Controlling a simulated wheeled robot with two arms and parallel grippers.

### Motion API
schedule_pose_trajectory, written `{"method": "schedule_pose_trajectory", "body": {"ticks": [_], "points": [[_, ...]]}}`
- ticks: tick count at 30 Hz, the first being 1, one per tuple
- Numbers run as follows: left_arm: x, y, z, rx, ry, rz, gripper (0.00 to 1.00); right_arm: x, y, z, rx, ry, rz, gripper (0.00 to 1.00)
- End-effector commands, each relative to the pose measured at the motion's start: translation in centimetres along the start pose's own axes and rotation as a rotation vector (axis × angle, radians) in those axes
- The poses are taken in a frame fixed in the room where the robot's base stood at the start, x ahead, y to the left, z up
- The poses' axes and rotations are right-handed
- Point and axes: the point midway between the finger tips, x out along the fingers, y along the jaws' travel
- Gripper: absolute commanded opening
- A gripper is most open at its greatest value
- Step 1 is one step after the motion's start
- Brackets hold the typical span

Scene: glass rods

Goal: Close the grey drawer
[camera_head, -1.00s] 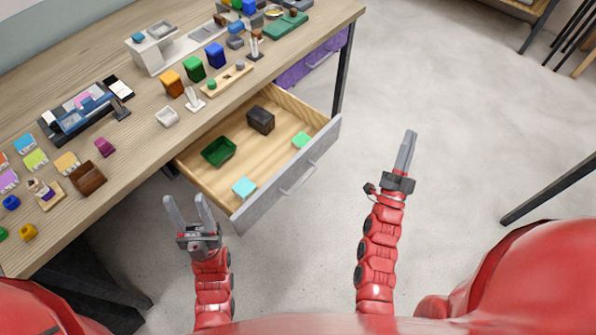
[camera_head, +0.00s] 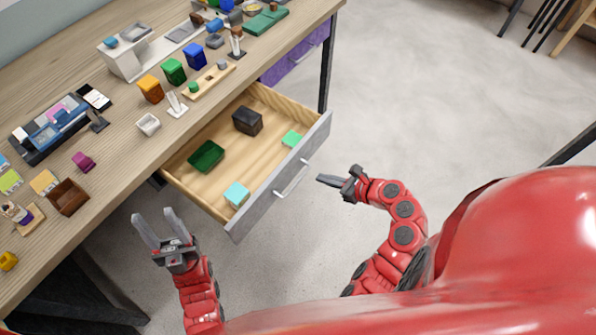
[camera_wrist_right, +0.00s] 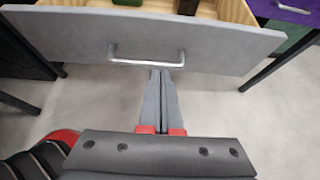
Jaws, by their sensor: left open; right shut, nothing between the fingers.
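The grey drawer (camera_head: 276,186) stands pulled out from under the wooden table, with its front panel and bar handle (camera_head: 292,180) facing me. Its front (camera_wrist_right: 215,45) and handle (camera_wrist_right: 146,61) fill the upper part of the right wrist view. Inside lie a dark box, a green tray, a cyan block and a green block. My right gripper (camera_head: 320,180) is shut and empty, its tips pointing at the drawer front close to the handle; I cannot tell whether they touch it. My left gripper (camera_head: 153,221) is open and empty, left of the drawer's front corner.
The wooden table (camera_head: 120,170) carries several coloured bins, blocks and trays. A purple drawer (camera_head: 296,55) sits beyond the grey one, beside a dark table leg (camera_head: 327,68). The floor (camera_head: 420,100) right of the drawer is clear.

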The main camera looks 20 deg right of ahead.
Motion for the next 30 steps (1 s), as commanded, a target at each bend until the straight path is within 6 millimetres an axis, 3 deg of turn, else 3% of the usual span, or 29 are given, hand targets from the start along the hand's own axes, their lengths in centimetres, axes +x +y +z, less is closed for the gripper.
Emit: {"method": "schedule_pose_trajectory", "body": {"ticks": [5,18,30], "points": [[0.4,0.0,-0.1,0.0,0.0,0.0,0.5,1.4,0.5,0.2,0.007,0.0,0.019,0.0],[1.7,-0.1,-0.3,0.0,0.0,0.0,0.5,8.7,0.3,0.1,0.005,0.0,0.012,0.0],[1.8,-0.1,-0.3,0.0,0.0,0.0,0.5,9.9,0.3,0.0,0.005,0.001,0.008,0.0]]}}
